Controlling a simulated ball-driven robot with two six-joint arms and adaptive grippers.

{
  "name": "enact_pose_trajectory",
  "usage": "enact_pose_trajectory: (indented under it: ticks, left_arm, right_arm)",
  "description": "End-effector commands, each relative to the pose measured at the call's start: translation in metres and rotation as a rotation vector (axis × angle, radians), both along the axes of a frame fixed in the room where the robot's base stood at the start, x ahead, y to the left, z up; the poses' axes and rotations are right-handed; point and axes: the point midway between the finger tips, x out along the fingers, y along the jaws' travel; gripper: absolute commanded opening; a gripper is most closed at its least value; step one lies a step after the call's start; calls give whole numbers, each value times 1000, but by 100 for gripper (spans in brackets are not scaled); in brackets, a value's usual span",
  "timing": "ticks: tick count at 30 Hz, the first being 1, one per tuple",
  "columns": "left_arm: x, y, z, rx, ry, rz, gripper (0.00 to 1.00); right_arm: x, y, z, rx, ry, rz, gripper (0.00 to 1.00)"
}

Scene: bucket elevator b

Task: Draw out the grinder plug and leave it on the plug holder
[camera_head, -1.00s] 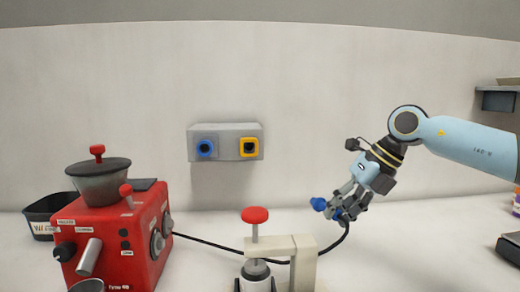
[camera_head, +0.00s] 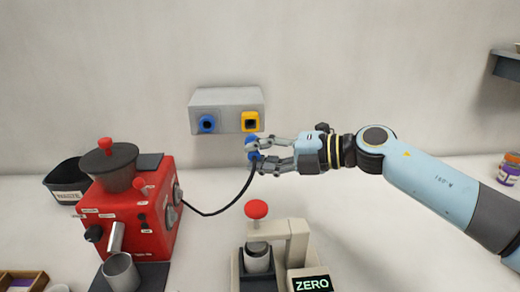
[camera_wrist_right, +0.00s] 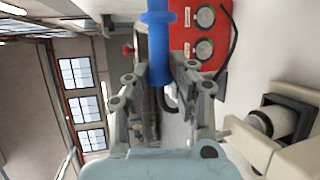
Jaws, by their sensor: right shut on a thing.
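The blue grinder plug (camera_head: 252,148) is in the jaws of my right gripper (camera_head: 262,154). It is just below and in front of the yellow square socket (camera_head: 250,122) on the grey wall box (camera_head: 226,98); contact cannot be told. A blue round socket (camera_head: 207,124) beside it is empty. The plug's black cord (camera_head: 222,210) runs to the red grinder (camera_head: 150,225). In the right wrist view, the blue plug (camera_wrist_right: 158,45) stands between the two fingers of my right gripper (camera_wrist_right: 158,80). Nothing in view is clearly a plug holder. My left gripper is not in view.
A press-like stand with a red knob (camera_head: 256,210) and a lit ZERO display (camera_head: 311,284) stand in front, below the gripper. A metal cup (camera_head: 121,270) stands before the grinder. A dark bin (camera_head: 66,182) is at left. The counter right of the stand is mostly clear.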

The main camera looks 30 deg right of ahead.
Motion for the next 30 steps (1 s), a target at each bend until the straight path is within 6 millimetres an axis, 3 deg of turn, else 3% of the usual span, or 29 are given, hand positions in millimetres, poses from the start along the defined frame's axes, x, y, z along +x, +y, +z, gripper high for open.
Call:
enact_pose_trajectory:
  ticks: [8, 21, 30]
  left_arm:
    - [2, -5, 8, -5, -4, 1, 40]
    - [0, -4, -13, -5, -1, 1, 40]
    - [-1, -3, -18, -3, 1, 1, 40]
  right_arm:
    - [0, 0, 2, -3, -3, -2, 0]
    - [40, -19, -1, -5, -3, -2, 0]
    - [52, -25, 0, -5, -3, -1, 0]
